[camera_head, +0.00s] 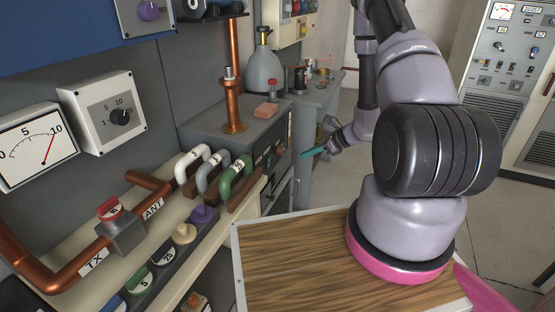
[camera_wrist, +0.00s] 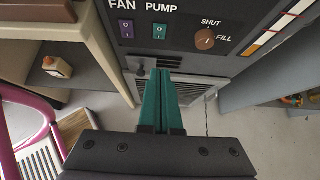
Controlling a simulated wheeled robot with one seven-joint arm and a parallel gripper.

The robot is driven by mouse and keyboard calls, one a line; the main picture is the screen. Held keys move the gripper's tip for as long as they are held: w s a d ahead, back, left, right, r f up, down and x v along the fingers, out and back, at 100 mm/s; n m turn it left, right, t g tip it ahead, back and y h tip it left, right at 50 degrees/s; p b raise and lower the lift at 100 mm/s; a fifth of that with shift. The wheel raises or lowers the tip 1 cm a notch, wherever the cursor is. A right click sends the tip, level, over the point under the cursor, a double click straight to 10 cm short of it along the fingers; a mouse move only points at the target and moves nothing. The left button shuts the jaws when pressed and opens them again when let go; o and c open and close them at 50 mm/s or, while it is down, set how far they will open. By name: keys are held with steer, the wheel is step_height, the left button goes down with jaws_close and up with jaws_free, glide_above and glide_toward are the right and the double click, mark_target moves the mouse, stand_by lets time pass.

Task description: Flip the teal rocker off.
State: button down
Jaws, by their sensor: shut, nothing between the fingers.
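The teal rocker (camera_wrist: 159,32) sits under the word PUMP on a dark panel (camera_wrist: 180,55) in the wrist view. Its marks are too small to tell which side is pressed. My gripper (camera_wrist: 159,74) has teal fingers, shut together and empty. In the picture the fingertips lie below the rocker and apart from it. In the head view my gripper (camera_head: 304,154) is at the right of the grey cabinet (camera_head: 215,120), pointing left toward its front. The rocker cannot be made out there.
A purple rocker (camera_wrist: 127,32) labelled FAN is just left of the teal one. A brown SHUT/FILL knob (camera_wrist: 205,39) is to its right. A vented grille (camera_wrist: 190,88) lies below the panel. In the head view, green, grey and white handles (camera_head: 236,178) stand near the cabinet.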

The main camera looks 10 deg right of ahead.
glide_toward(268, 158)
steer(key=shift+w+a+f, duration=0.35)
steer(key=shift+a+f, duration=0.2)
steer(key=shift+f, duration=0.35)
steer(key=shift+w+a+f, duration=0.35)
steer(key=shift+a+f, duration=0.2)
steer(key=shift+f, duration=0.35)
steer(key=shift+w+a+f, duration=0.35)
steer(key=shift+a+f, duration=0.2)
steer(key=shift+f, duration=0.3)
steer(key=shift+w+a+r, duration=0.15)
steer(key=shift+w+a, duration=0.05)
steer(key=shift+a, duration=0.05)
steer(key=shift+r, duration=0.1)
steer(key=shift+r, duration=0.7)
